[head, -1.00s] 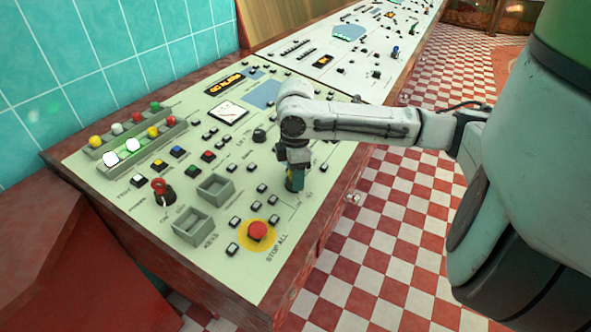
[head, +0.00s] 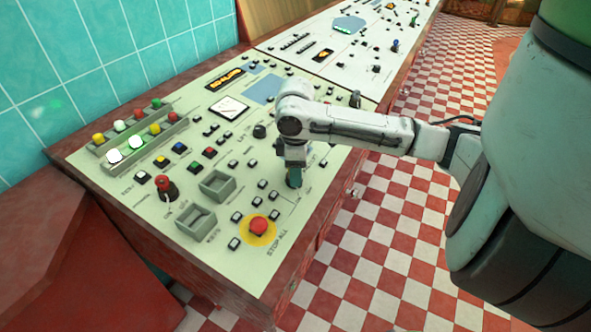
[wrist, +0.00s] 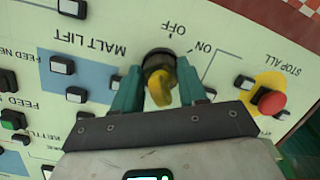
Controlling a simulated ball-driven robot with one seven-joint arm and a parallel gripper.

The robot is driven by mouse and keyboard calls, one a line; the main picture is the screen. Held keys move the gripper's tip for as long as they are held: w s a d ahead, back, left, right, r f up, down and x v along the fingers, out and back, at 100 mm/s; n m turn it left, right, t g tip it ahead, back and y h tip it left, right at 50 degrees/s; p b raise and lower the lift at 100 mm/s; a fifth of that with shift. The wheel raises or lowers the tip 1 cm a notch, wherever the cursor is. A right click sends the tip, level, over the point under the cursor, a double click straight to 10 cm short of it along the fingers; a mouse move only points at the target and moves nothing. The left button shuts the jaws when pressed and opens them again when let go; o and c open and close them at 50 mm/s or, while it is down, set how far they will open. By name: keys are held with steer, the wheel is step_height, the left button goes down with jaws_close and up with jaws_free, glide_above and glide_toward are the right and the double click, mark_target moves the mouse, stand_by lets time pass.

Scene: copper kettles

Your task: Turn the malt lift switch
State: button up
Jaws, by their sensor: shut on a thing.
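The malt lift switch (wrist: 160,84) is a yellow knob on a round black base, beside the MALT LIFT label in the wrist view. OFF and ON marks are printed next to its base. My gripper (wrist: 159,76) is shut on the yellow knob, with one teal finger on each side. In the head view my gripper (head: 294,177) points down at the panel near its right edge, and hides the switch there. Which mark the knob points at is hard to tell.
A red STOP ALL button (head: 258,223) on a yellow disc is close by, also in the wrist view (wrist: 271,101). Small push buttons surround the switch. Grey open boxes (head: 196,220) and a red-topped lever (head: 164,186) stand further left on the panel.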

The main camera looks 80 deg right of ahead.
steer(key=o, duration=1.1)
steer(key=shift+c, duration=0.2)
step_height(320, 180, up, 11)
steer(key=shift+f+p, duration=0.1)
steer(key=shift+p, duration=0.25)
